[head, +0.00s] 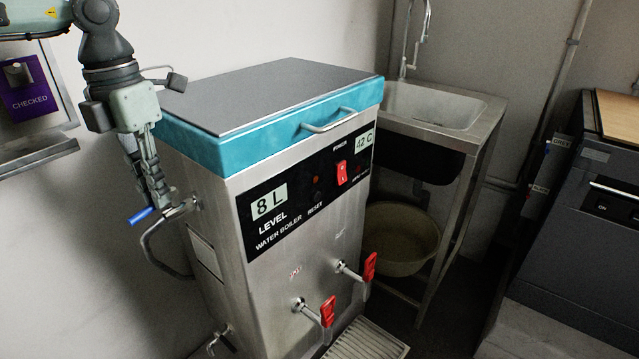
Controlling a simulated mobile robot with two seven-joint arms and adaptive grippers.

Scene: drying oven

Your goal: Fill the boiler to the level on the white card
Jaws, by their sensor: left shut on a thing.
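The water boiler (292,235) is a steel box with a teal lid band. Its front display (269,202) reads 8 L above the word LEVEL, and another display (364,142) reads 42 C. A valve with a blue handle (141,215) sits on the boiler's left side, above a curved pipe (153,248). My left gripper (166,200) is at this valve and shut on it; the fingers partly hide the valve. My right gripper is out of view.
Two red-handled taps (327,311) stick out in front, above a drip grate (368,341). A sink (432,103) stands behind to the right, with a basin (401,239) beneath it. A dark machine (575,235) is at right. A wall box with a purple CHECKED panel (29,90) is at left.

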